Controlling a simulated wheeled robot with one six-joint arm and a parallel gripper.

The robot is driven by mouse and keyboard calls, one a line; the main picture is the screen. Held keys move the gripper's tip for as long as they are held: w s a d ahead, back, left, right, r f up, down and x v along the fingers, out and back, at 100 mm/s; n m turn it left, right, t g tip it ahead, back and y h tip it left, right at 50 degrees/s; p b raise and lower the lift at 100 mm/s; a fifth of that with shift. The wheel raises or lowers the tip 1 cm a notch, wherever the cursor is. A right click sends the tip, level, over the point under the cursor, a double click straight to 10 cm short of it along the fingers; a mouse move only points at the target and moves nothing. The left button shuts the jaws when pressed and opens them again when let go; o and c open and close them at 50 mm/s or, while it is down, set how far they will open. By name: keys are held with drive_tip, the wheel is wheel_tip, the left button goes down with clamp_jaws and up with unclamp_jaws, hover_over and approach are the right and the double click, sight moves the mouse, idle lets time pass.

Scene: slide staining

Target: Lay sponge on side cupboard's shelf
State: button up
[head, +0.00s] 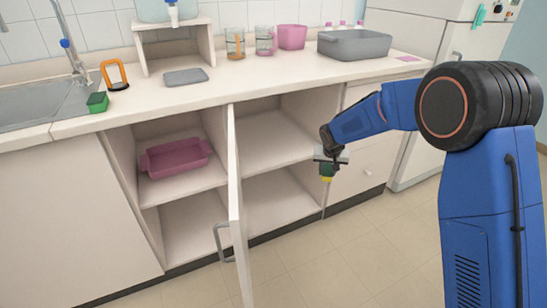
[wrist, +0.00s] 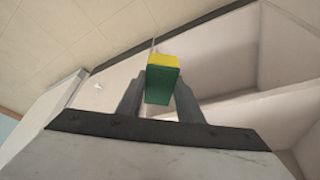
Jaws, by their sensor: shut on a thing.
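My gripper (head: 330,158) is shut on a sponge (head: 326,171), green with a yellow layer. In the wrist view the sponge (wrist: 162,85) sits between the two fingers (wrist: 160,98). My gripper is in front of the right edge of the open cupboard, below counter height. The cupboard's shelf (head: 262,143) is bare in the right bay. In the left bay the shelf (head: 175,187) bears a pink tray (head: 178,158). The cupboard door (head: 238,205) stands open, nearly edge-on, between the bays in the head view. The cupboard's inside also shows in the wrist view (wrist: 225,55).
Another green sponge (head: 97,102) lies by the sink (head: 40,105). The counter (head: 240,85) holds a grey lid (head: 186,77), cups, a pink container (head: 292,37) and a grey basin (head: 354,45). A fridge (head: 430,45) stands at right. The floor (head: 360,255) in front is clear.

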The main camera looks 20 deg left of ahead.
drive_tip(key=s+a+n, duration=0.1)
drive_tip(key=s+a, duration=0.2)
drive_tip(key=a, duration=0.3)
drive_tip(key=s+a+n+y, duration=0.1)
drive_tip(key=s+a, duration=0.2)
drive_tip(key=a, duration=0.3)
drive_tip(key=s+a+n, duration=0.1)
drive_tip(key=s+a, duration=0.3)
drive_tip(key=a, duration=0.3)
hover_over(273, 155)
drive_tip(key=s, duration=0.1)
drive_tip(key=shift+d+r, duration=0.3)
drive_tip(key=shift+f, duration=0.75)
drive_tip(key=shift+f, duration=0.15)
drive_tip(key=o, duration=1.1)
